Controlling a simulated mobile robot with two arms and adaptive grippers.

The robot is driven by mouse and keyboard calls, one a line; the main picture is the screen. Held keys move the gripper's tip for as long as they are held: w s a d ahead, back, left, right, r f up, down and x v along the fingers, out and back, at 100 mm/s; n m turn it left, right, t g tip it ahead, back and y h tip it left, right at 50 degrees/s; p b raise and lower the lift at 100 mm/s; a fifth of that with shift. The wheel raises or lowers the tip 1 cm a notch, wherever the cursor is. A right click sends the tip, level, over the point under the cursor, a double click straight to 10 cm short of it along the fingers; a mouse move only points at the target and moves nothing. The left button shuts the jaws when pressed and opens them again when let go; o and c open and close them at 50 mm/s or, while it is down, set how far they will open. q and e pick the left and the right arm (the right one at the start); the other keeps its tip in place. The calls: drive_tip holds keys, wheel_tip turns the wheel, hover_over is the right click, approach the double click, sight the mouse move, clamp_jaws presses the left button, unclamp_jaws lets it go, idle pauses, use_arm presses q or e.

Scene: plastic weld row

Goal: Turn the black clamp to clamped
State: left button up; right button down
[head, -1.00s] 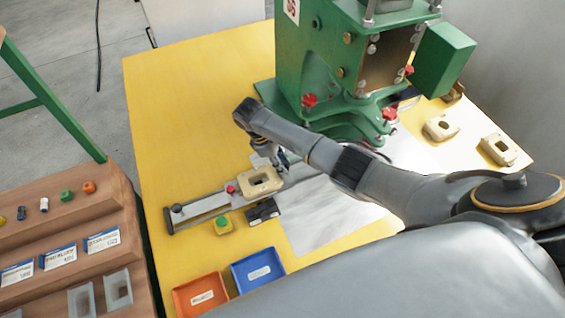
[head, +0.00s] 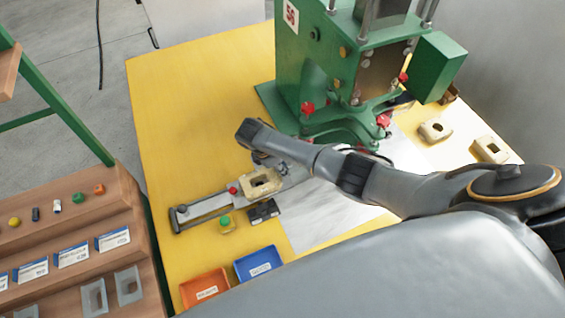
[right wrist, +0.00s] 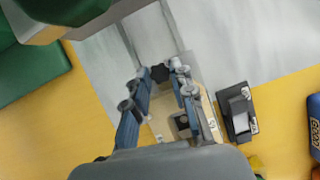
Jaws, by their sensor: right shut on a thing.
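The black clamp (right wrist: 160,73) shows as a small dark piece between my right fingertips in the right wrist view. My right gripper (right wrist: 166,71) is shut on it, with the blue-grey fingers on either side. In the head view my right gripper (head: 272,160) is low behind the beige block (head: 262,181) on the slide fixture (head: 205,208), and my own arm and the block hide the clamp there. I cannot tell the clamp's turn angle. My left gripper is not in view.
A black switch box (head: 264,211) and a yellow box with a green button (head: 226,224) stand in front of the fixture. The green press (head: 310,70) rises behind. Orange (head: 205,289) and blue (head: 258,264) bins sit at the near edge. The yellow tabletop at left is clear.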

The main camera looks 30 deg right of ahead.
drive_tip(key=shift+n, duration=0.3)
drive_tip(key=c, duration=1.4)
unclamp_jaws()
drive_tip(key=v, duration=1.2)
drive_tip(key=shift+s, duration=0.15)
